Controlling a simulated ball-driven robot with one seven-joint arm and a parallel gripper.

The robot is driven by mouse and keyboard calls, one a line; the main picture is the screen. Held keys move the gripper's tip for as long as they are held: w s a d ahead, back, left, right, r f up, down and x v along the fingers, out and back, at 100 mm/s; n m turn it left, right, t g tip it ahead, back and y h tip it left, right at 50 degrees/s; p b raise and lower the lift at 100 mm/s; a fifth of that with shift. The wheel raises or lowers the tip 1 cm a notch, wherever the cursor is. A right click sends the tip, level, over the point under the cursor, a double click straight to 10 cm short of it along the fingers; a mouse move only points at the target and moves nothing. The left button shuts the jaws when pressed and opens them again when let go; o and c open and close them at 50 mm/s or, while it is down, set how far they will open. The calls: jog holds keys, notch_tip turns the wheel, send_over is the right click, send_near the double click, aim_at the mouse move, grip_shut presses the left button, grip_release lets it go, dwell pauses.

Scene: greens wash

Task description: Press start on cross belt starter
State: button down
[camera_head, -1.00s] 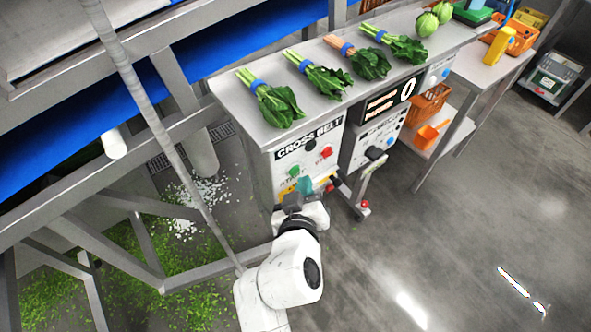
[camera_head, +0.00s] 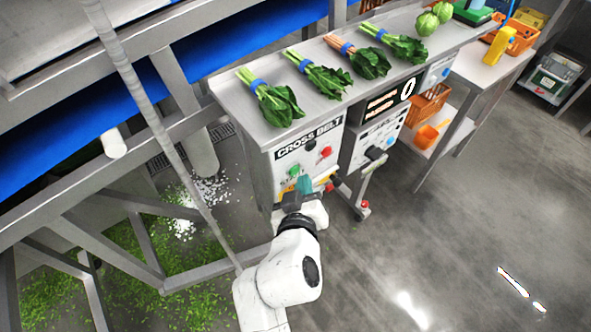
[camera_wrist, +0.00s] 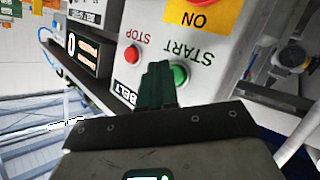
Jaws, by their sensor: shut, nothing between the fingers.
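The cross belt starter (camera_head: 284,160) is a pale box under the steel table's front edge, labelled CROSS BELT. Its green START button (camera_head: 294,171) is at the left and its red STOP button (camera_head: 326,152) at the right. My gripper (camera_head: 303,184) is shut and empty, its teal fingers just below the green button. In the wrist view, where the lettering is upside down, my gripper (camera_wrist: 157,72) lies beside the green START button (camera_wrist: 180,74), partly overlapping its edge. The red STOP button (camera_wrist: 131,54) is left of the fingertips. I cannot tell whether the fingers touch the panel.
A red knob on a yellow ON plate (camera_wrist: 192,16) sits near START. A second control box with a display (camera_head: 392,100) stands to the right. Bunched greens (camera_head: 275,100) lie on the table above. A grey frame (camera_head: 130,250) is at left; the floor at right is clear.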

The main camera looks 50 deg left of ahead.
jog(key=shift+a, duration=0.35)
jog(key=shift+a+b, duration=0.4)
jog(key=shift+a, duration=0.05)
dwell(0.9)
jog(key=shift+d, duration=0.15)
jog(key=shift+d+p, duration=0.35)
jog(key=shift+d, duration=0.35)
jog(key=shift+d, duration=0.1)
jog(key=d+p, duration=0.1)
jog(key=d, duration=0.1)
jog(key=d+p, duration=0.1)
jog(key=d, duration=0.1)
jog(key=shift+s+d, duration=0.2)
jog(key=shift+d, duration=0.2)
dwell(0.5)
